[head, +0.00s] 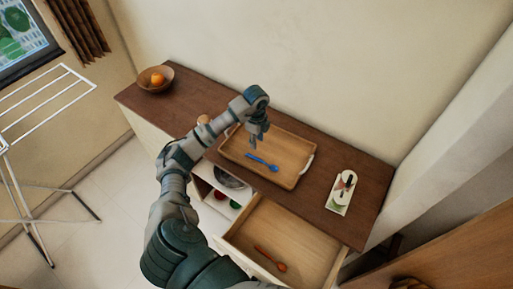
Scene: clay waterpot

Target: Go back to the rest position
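My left arm reaches up from the bottom of the head view and over the cabinet top. Its gripper (258,139) points down above the wooden tray (290,141). Its fingers look apart, with nothing seen between them. A blue spoon (262,162) lies in the tray just below the fingertips and looks apart from them. My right gripper is not in view.
The dark wooden cabinet top (322,177) holds a bowl (154,85) with an orange fruit and a white board (342,192). An open drawer (296,235) below holds a red spoon (270,259). A white drying rack (48,92) stands left.

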